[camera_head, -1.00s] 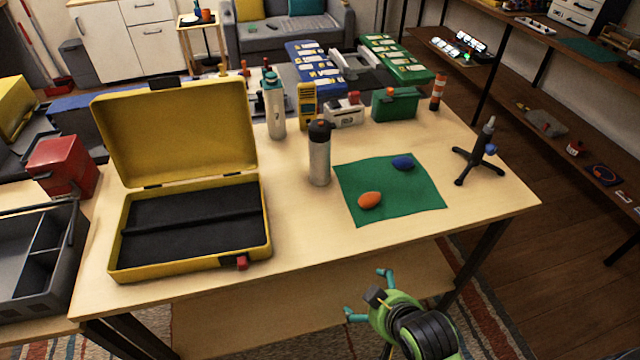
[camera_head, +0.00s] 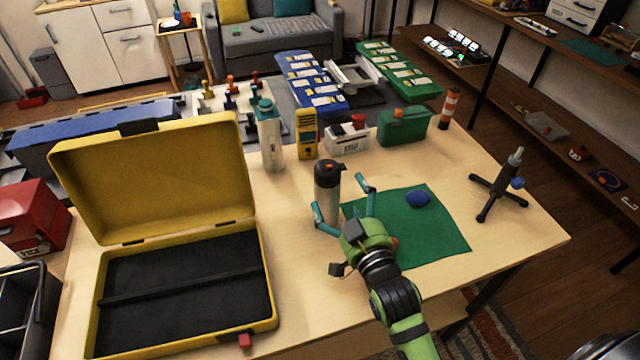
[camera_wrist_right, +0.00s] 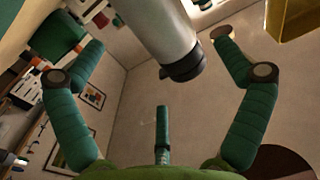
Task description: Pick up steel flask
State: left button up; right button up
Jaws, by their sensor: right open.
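The steel flask (camera_head: 327,203), a silver cylinder with a dark cap, stands upright on the table left of the green mat. My right gripper (camera_head: 342,195) is open at the flask, with one teal finger at its front left and another to its right. In the right wrist view, the flask (camera_wrist_right: 157,25) with its dark cap lies between the spread fingers (camera_wrist_right: 158,40). I see no grip on it, and cannot tell whether a finger touches it. My left gripper is not in view.
A teal-capped bottle (camera_head: 270,142) and a yellow meter (camera_head: 307,134) stand behind the flask. An open yellow case (camera_head: 265,262) is at left. The green mat (camera_head: 445,235) holds a blue oval (camera_head: 417,199); my gripper mostly covers an orange one. A small tripod (camera_head: 500,188) stands at right.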

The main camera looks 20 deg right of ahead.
aim_at(337, 186)
jog(key=w+p, duration=0.1)
jog(key=w+r, duration=0.1)
jog(key=w, duration=0.1)
jog(key=shift+a+p, duration=0.2)
jog(key=shift+p, duration=0.15)
jog(key=shift+w+a+f, duration=0.1)
jog(key=shift+w+f, duration=0.05)
jog(key=shift+w, duration=0.45)
jog(key=shift+w+f, duration=0.1)
jog(key=shift+w, duration=0.7)
jog(key=c, duration=1.6)
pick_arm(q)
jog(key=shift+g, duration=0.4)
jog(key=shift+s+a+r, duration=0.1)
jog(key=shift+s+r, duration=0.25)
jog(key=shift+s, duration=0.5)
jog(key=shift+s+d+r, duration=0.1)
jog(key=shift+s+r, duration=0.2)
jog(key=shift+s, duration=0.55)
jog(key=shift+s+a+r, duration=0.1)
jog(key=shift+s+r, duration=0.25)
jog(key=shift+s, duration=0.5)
pick_arm(e)
jog(key=shift+c, duration=0.8)
